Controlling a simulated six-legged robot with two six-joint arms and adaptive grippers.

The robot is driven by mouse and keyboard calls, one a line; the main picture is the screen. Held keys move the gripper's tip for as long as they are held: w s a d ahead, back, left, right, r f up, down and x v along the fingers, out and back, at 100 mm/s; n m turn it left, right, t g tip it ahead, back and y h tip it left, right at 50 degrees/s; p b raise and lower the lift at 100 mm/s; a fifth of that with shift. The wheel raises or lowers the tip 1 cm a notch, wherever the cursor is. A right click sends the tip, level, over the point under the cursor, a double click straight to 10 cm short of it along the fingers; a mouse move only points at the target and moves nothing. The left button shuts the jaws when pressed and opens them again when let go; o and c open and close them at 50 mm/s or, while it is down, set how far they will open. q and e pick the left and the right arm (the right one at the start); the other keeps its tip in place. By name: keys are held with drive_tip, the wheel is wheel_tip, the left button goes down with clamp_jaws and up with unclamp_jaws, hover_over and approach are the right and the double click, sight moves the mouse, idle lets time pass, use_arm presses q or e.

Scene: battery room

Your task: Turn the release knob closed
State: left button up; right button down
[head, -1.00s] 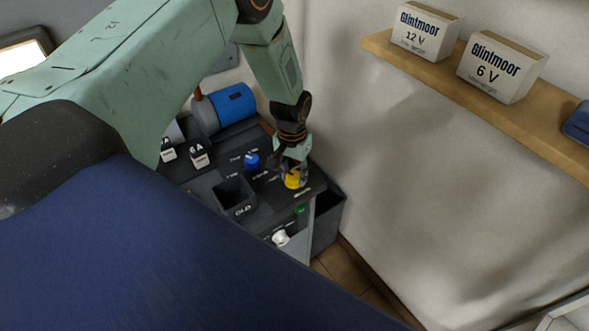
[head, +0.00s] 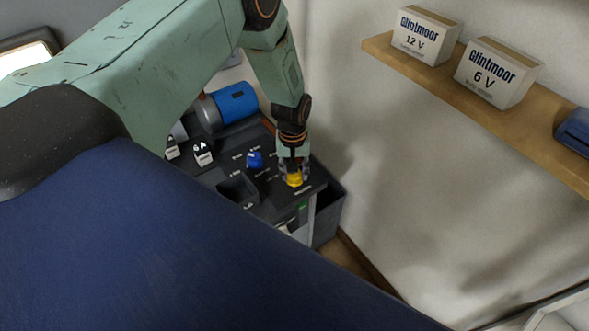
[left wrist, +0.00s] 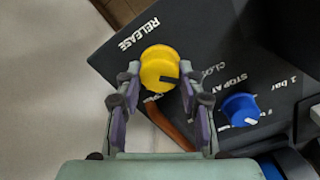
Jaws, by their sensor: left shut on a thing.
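The release knob (left wrist: 160,66) is a yellow round knob with a dark pointer mark, next to the printed word RELEASE on a dark panel (left wrist: 225,45). In the head view the knob (head: 294,180) sits near the panel's right corner, under my left gripper (head: 293,168). In the left wrist view the two fingers of my left gripper (left wrist: 160,82) stand on either side of the knob, shut on it. The pointer mark points right in that view, and the lettering by it is partly hidden. My right gripper is not in view.
A blue knob (left wrist: 240,109) labelled STOP AT sits beside the yellow one. A blue cylinder (head: 236,102) lies behind on the bench. A wall shelf (head: 480,90) with Glintmoor boxes (head: 498,72) is at the right. A dark open bin (head: 328,215) stands beside the panel.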

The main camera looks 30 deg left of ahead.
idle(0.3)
use_arm(q)
drive_tip(key=o, duration=1.2)
drive_tip(key=shift+s+d, duration=0.1)
drive_tip(key=shift+c, duration=0.2)
drive_tip(key=shift+r, duration=0.35)
wheel_tip(320, 180, up, 11)
drive_tip(key=shift+r, duration=0.2)
drive_tip(key=shift+s+f, duration=0.1)
